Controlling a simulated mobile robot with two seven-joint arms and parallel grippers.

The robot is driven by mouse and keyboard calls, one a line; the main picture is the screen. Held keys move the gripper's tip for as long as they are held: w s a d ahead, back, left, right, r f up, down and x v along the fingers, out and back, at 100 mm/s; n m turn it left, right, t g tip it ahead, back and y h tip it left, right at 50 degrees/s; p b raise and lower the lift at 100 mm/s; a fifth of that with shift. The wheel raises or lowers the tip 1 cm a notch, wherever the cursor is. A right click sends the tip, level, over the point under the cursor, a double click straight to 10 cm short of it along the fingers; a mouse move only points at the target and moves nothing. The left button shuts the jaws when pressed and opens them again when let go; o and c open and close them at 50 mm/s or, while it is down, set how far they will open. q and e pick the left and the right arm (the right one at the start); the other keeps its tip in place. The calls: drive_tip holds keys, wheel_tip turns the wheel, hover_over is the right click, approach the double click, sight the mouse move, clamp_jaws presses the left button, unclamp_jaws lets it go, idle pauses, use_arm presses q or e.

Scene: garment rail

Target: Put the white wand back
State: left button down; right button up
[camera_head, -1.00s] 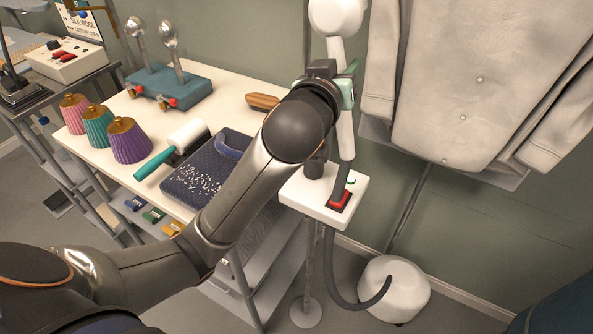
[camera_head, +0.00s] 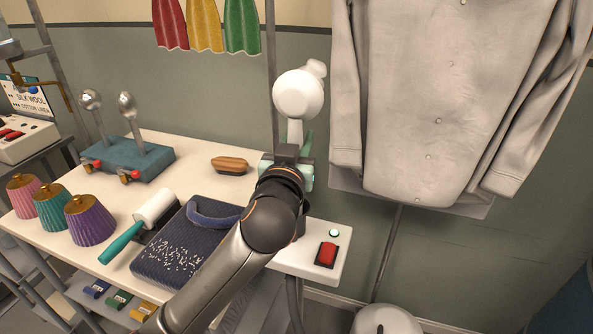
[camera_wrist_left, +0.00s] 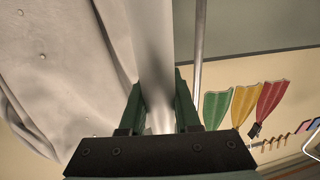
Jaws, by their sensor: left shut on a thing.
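The white wand (camera_head: 298,94) has a round white head and stands roughly upright above the small white shelf. My left gripper (camera_head: 291,160) is shut on its handle. In the left wrist view the pale handle (camera_wrist_left: 155,85) lies between the green fingers of my left gripper (camera_wrist_left: 160,105). The wand's lower part is hidden behind my left arm. The white shelf (camera_head: 313,262) carries a red switch (camera_head: 327,254) and a small green light (camera_head: 334,232). My right gripper is not in view.
A grey shirt (camera_head: 440,95) hangs close on the right. The table (camera_head: 165,146) on the left holds a brush (camera_head: 229,165), a lint roller (camera_head: 155,208), a dark blue pad (camera_head: 170,257), and several coloured cones. A white rounded base (camera_head: 386,321) stands on the floor.

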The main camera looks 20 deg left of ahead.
use_arm(q)
drive_tip(key=shift+f, duration=2)
drive_tip(key=shift+b, duration=0.3)
drive_tip(key=shift+f, duration=0.2)
drive_tip(key=c, duration=0.6)
unclamp_jaws()
drive_tip(key=shift+r, duration=0.15)
drive_tip(key=shift+s, duration=0.1)
